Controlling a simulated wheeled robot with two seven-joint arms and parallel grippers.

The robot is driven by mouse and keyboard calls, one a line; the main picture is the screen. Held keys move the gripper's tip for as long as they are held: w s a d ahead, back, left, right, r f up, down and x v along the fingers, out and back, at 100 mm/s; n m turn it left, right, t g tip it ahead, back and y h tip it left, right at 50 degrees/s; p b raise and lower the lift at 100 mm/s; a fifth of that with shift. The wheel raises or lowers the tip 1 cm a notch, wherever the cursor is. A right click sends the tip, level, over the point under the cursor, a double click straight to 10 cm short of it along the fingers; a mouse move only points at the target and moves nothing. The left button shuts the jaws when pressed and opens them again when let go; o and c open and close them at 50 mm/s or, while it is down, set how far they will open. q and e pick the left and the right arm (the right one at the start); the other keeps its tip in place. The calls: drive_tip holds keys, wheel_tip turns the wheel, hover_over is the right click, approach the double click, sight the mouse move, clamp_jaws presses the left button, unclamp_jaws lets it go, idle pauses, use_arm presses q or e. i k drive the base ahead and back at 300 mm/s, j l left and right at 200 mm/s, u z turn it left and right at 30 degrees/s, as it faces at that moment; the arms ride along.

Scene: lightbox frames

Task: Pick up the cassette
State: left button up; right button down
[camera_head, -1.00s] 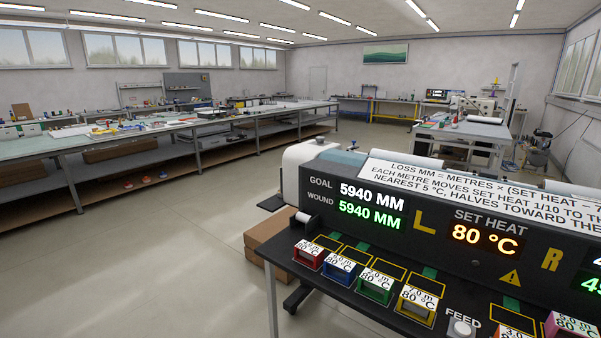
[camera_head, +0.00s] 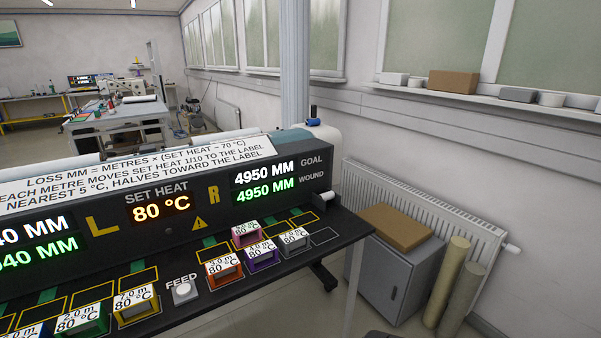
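Several cassettes, each labelled in metres and 80 °C, sit on the dark bench in front of the machine. On the right are an orange-red cassette (camera_head: 224,270), a purple cassette (camera_head: 262,255), a grey cassette (camera_head: 294,241) and a pink cassette (camera_head: 246,234) behind them. Neither gripper is in view.
The white FEED button (camera_head: 182,290) lies between the groups. The machine panel (camera_head: 110,212) shows SET HEAT 80 °C; its right GOAL and WOUND both read 4950 MM. A grey cabinet (camera_head: 392,275) and rolls (camera_head: 446,285) stand beside the bench.

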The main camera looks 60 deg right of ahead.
sight(243, 235)
drive_tip(key=z, duration=1.6)
